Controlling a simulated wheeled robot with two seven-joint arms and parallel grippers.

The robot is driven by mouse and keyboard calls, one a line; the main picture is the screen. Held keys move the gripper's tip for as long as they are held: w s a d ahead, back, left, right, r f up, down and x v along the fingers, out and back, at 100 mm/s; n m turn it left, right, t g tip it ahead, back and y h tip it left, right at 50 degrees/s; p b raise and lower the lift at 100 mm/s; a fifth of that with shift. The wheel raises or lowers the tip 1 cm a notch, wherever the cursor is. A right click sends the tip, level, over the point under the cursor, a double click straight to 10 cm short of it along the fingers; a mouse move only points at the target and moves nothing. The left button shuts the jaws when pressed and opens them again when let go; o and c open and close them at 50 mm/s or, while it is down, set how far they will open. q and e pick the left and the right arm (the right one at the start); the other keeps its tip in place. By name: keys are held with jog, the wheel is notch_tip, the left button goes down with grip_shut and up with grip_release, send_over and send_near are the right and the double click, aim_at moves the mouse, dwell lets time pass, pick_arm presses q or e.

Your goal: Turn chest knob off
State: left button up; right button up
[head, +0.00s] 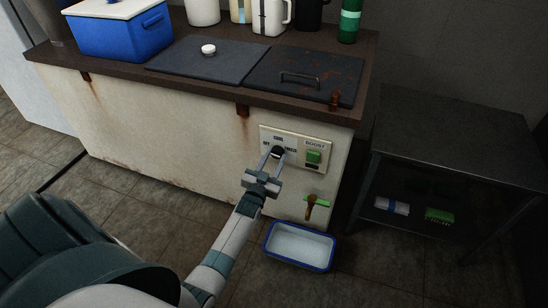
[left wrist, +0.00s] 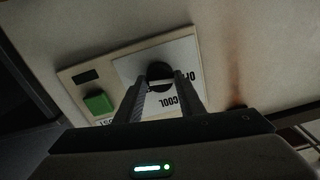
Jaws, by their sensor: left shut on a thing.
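The chest (head: 180,135) is a long cream cabinet with rust streaks and a dark top. A control panel (head: 320,134) sits on its front at the right end. The round black knob (head: 277,151) is on the panel's left half, under a "COOL" label with "OFF" at its left. It also shows in the left wrist view (left wrist: 159,71). My left gripper (head: 273,155) is shut on the knob, one finger on each side; in the left wrist view its fingers (left wrist: 161,84) flank the knob. The knob's pointer cannot be made out. My right gripper is not in view.
A green switch (head: 314,157) marked "BOOST" is right of the knob. Below are a green-handled tap (head: 316,201) and a blue-rimmed tray (head: 299,247) on the floor. A dark shelf table (head: 455,135) stands at the right. A blue cooler (head: 122,32) sits on the chest top.

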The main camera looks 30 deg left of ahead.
pick_arm(q)
jog(key=shift+n, duration=0.8)
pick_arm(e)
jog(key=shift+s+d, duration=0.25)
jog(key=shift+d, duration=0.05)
pick_arm(q)
jog(key=shift+f, duration=0.1)
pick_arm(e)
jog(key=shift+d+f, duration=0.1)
pick_arm(q)
jog(key=o, duration=1)
jog(key=shift+o, duration=0.2)
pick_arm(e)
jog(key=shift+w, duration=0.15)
pick_arm(q)
jog(key=shift+s+d+p, duration=0.1)
jog(key=shift+s+p, duration=0.2)
jog(key=shift+s, duration=0.1)
jog(key=p+v, duration=0.1)
jog(key=v, duration=1.5)
jog(key=shift+s, duration=0.3)
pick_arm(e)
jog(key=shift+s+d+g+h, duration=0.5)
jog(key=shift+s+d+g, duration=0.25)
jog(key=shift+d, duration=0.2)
pick_arm(q)
jog(key=shift+d, duration=0.2)
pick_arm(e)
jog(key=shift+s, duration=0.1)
